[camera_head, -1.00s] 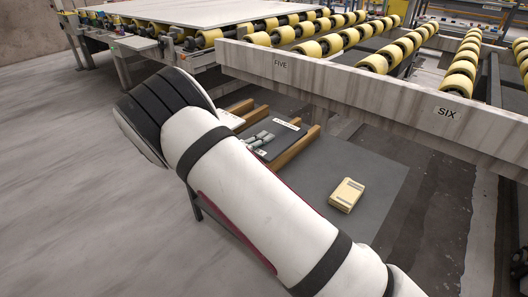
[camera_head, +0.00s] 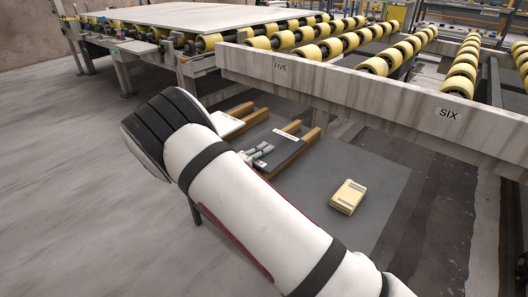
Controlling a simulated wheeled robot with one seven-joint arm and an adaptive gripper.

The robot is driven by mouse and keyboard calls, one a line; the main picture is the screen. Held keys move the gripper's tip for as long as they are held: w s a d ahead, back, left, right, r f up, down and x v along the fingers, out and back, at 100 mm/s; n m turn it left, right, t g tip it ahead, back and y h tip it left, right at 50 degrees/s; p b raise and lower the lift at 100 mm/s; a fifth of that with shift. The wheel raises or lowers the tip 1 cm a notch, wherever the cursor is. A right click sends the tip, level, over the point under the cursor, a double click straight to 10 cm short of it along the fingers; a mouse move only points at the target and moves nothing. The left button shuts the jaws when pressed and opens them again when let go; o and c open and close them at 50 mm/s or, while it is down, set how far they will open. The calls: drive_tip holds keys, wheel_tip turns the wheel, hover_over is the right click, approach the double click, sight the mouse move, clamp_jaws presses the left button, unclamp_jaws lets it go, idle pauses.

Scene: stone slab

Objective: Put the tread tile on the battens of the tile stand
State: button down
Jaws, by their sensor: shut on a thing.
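My gripper (camera_head: 258,156) shows just past my arm, its grey fingers shut at the near edge of a dark grey tile. That tile, likely the tread tile (camera_head: 270,139), is flat and carries a white label strip. My arm hides the near left part of the stand.
A white flat piece (camera_head: 228,123) lies at the left batten, partly hidden by my arm. A cream block (camera_head: 348,195) sits on the grey tabletop (camera_head: 375,178), with bare room around it. A long stone-coloured beam (camera_head: 350,92) marked FIVE and SIX runs behind, before yellow rollers (camera_head: 375,65).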

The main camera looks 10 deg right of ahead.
drive_tip(key=c, duration=1.7)
unclamp_jaws()
drive_tip(key=shift+s+f, duration=0.15)
drive_tip(key=shift+f, duration=0.45)
drive_tip(key=shift+a+r+y, duration=0.1)
drive_tip(key=shift+r+y, duration=0.2)
drive_tip(key=shift+r, duration=0.2)
drive_tip(key=p+v, duration=0.3)
drive_tip(key=v, duration=0.8)
drive_tip(key=shift+s+a+r, duration=0.1)
drive_tip(key=shift+s+a, duration=0.05)
drive_tip(key=shift+a, duration=0.2)
drive_tip(key=o, duration=1.7)
